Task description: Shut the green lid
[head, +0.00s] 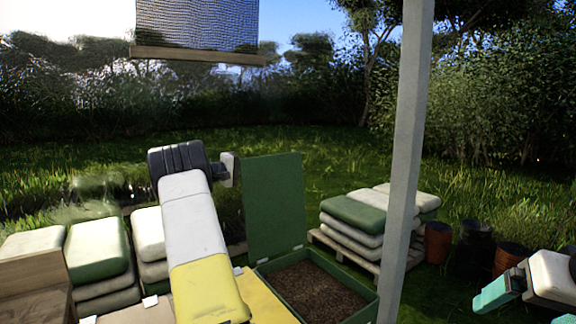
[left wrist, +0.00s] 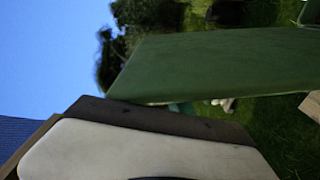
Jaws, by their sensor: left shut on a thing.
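The green lid (head: 273,203) stands open, nearly upright, at the back edge of a green box (head: 357,309) filled with brown soil-like material. My left gripper (head: 234,170) is at the lid's upper left edge and shut on it. My left arm's white and yellow links hide what lies behind them. In the left wrist view the lid (left wrist: 215,65) crosses close in front of the gripper's dark and white body; the fingertips are hard to make out.
A grey post (head: 406,150) rises close to the box's right side. Stacked sacks (head: 352,213) lie on a pallet behind it, and more sacks (head: 98,250) stand at the left. Dark pots (head: 473,250) are at the right. A mesh panel (head: 197,25) hangs above.

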